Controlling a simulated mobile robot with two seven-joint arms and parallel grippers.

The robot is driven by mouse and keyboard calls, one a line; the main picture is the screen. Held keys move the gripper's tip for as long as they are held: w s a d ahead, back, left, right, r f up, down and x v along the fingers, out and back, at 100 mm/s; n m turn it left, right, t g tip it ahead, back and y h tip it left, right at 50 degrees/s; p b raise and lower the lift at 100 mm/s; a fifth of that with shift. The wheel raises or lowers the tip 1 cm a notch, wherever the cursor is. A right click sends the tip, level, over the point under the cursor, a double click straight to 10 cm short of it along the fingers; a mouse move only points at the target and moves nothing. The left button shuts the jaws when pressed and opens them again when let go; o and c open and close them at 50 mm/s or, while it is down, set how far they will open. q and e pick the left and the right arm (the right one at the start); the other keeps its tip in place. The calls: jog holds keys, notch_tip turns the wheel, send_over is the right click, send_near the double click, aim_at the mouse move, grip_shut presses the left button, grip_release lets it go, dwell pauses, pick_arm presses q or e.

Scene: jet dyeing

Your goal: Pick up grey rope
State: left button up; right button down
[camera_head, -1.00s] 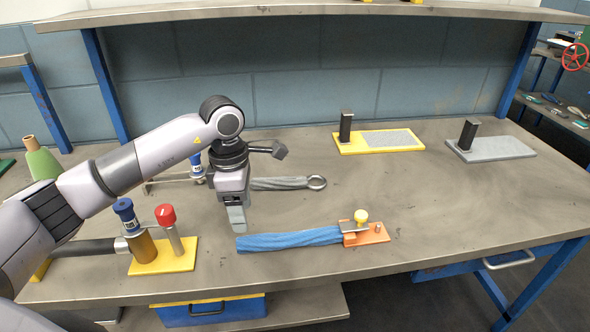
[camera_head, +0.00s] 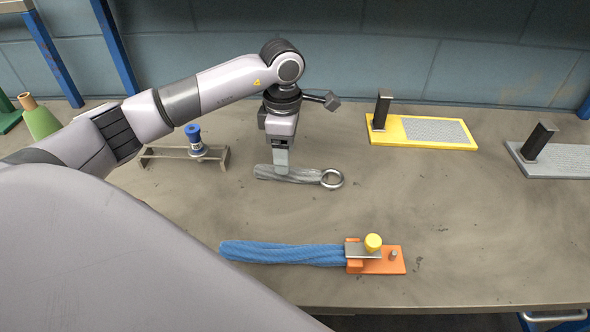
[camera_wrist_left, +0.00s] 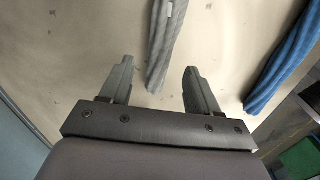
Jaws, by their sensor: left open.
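The grey rope (camera_head: 303,176) lies on the workbench with a metal ring (camera_head: 332,179) at its right end. My left gripper (camera_head: 281,168) points down over the rope's left part and hides a bit of it. In the left wrist view my left gripper (camera_wrist_left: 158,82) is open. There the grey rope (camera_wrist_left: 164,45) runs between the two fingertips, nearer the middle of the gap, with nothing held. I cannot tell the exact height of the fingers over the bench. My right gripper is not in view.
A blue rope (camera_head: 283,253) in an orange clamp (camera_head: 377,260) lies nearer the front edge. A metal rack with a blue-capped bottle (camera_head: 194,140) stands left. A yellow plate (camera_head: 389,133) and a grey plate (camera_head: 560,163) stand back right. The bench right of the ring is clear.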

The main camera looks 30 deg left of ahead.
pick_arm(q)
jog(key=f, duration=0.4)
jog(key=shift+d+f, duration=0.25)
jog(key=shift+f, duration=0.15)
grip_shut()
jog(key=shift+w, duration=0.1)
jog(key=shift+r, duration=0.1)
notch_tip(320, 180, up, 20)
jog(key=p, duration=0.1)
